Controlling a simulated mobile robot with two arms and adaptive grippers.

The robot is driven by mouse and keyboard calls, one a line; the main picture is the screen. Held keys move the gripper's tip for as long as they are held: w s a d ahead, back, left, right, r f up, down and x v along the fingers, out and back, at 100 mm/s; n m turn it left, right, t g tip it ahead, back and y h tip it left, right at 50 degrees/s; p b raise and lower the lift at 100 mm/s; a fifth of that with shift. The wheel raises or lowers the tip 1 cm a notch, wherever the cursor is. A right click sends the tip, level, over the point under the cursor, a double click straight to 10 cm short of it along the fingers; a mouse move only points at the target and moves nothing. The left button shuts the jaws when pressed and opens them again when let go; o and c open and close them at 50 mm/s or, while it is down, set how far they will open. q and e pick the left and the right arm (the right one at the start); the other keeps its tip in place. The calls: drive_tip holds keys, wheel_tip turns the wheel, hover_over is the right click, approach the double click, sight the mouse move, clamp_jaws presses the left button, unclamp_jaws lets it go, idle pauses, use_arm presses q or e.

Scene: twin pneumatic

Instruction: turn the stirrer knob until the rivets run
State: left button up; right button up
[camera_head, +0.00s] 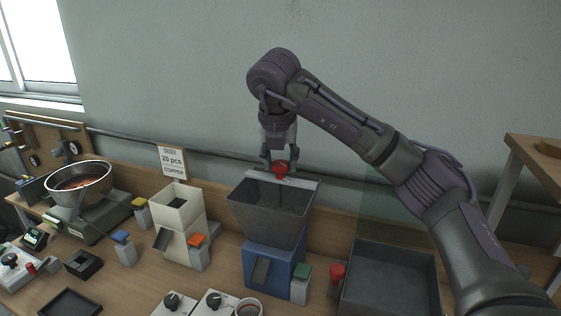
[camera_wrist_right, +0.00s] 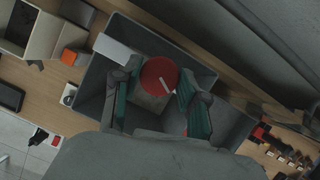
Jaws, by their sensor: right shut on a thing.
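The red stirrer knob (camera_head: 281,168) sits at the top of the grey hopper (camera_head: 262,222) on a blue base (camera_head: 262,262). In the right wrist view the knob (camera_wrist_right: 159,76) is a round red disc with a white mark. My right gripper (camera_head: 280,160) comes down on the knob from above. In the wrist view its two green-padded fingers (camera_wrist_right: 160,95) are on either side of the knob, closed on it. Dark contents lie low in the hopper; single rivets cannot be told. My left gripper is not in view.
A cream hopper (camera_head: 180,210) stands to the left, and a pan on a scale (camera_head: 80,183) farther left. A grey tray (camera_head: 388,285) and a red button (camera_head: 338,272) are to the right. A sign (camera_head: 172,162) reads "20 pcs copper". A pipe runs along the wall behind.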

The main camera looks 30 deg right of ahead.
drive_tip(key=shift+f+m, duration=0.1)
drive_tip(key=shift+m, duration=0.3)
drive_tip(key=o, duration=1.1)
drive_tip(key=v, duration=1.2)
drive_tip(key=shift+w+a, duration=0.1)
drive_tip(key=shift+w, duration=0.1)
